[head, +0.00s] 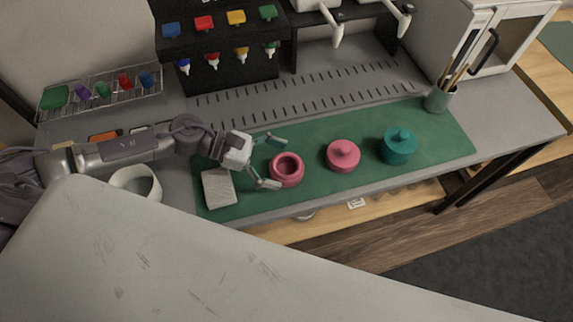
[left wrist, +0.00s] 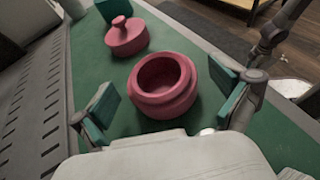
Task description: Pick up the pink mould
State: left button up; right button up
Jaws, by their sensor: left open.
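A pink, open-topped round pot (head: 286,173) stands upright on the green mat (head: 310,187). It shows large in the left wrist view (left wrist: 172,106). A pink knobbed piece (head: 343,158), like a lid, sits to its right; it also shows in the left wrist view (left wrist: 127,41). I cannot tell which of the two pink things is called the mould. My left gripper (head: 268,163) is open and empty, just left of the pot. Its teal-padded fingers are spread to either side of the pot, and no grip on it shows. My right gripper is not in view.
A teal knobbed pot (head: 397,148) stands right of the pink piece, and a cup of brushes (head: 439,98) behind it. A pale block (head: 219,188) lies beneath my left wrist. A white ring-shaped container (head: 135,184) stands left. A rack of coloured bottles (head: 222,45) is at the back.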

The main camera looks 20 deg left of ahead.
pick_arm(q)
jog(key=shift+x, duration=1.25)
jog(key=c, duration=1)
jog(key=shift+c, duration=0.5)
jog(key=shift+r, duration=0.1)
